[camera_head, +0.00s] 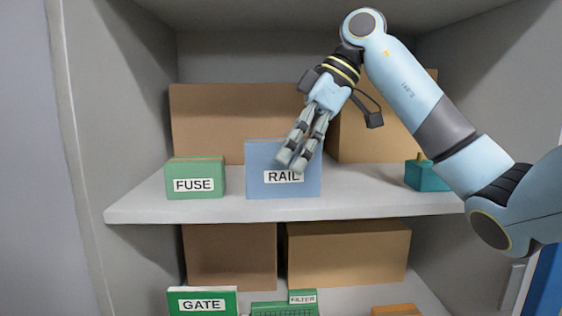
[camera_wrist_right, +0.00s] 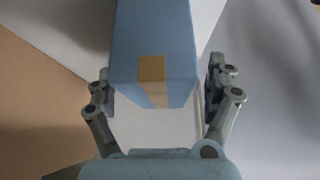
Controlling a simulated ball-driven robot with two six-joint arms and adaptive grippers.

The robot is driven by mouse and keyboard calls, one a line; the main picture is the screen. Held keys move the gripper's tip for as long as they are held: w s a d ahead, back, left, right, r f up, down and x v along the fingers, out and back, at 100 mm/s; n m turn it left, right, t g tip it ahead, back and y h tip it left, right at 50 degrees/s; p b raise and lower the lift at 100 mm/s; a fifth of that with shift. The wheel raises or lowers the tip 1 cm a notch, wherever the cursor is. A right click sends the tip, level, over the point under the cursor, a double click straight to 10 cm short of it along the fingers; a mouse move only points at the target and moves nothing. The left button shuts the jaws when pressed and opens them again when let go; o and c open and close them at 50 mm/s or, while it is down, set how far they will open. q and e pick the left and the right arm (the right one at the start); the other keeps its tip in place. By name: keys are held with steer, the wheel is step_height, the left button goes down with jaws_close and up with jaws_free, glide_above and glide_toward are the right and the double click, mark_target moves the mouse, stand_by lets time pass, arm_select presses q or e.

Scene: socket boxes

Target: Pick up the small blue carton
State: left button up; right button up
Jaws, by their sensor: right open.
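The blue carton (camera_head: 263,155), labelled RAIL, stands upright on the upper shelf, right of a green FUSE box. My right gripper (camera_head: 292,160) reaches down from the upper right, and its fingers cover part of the carton's front and label. In the right wrist view, the blue carton (camera_wrist_right: 155,35) with a tan tape strip lies between the two fingers of my open right gripper (camera_wrist_right: 159,82). The fingers stand on either side of it; whether either one touches it I cannot tell. My left gripper is not in view.
The green FUSE box (camera_head: 195,178) stands left of the carton. Large brown boxes (camera_head: 215,115) fill the back of the upper shelf (camera_head: 350,207). A teal box (camera_head: 420,176) sits at right. Below are a GATE box (camera_head: 202,303) and a FILTER box (camera_head: 302,297).

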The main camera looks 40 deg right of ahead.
mark_target(266, 179)
steer(key=x, duration=0.2)
steer(key=shift+w+a+f, duration=0.1)
steer(key=shift+w+f, duration=0.05)
steer(key=shift+f, duration=0.15)
steer(key=c, duration=1.7)
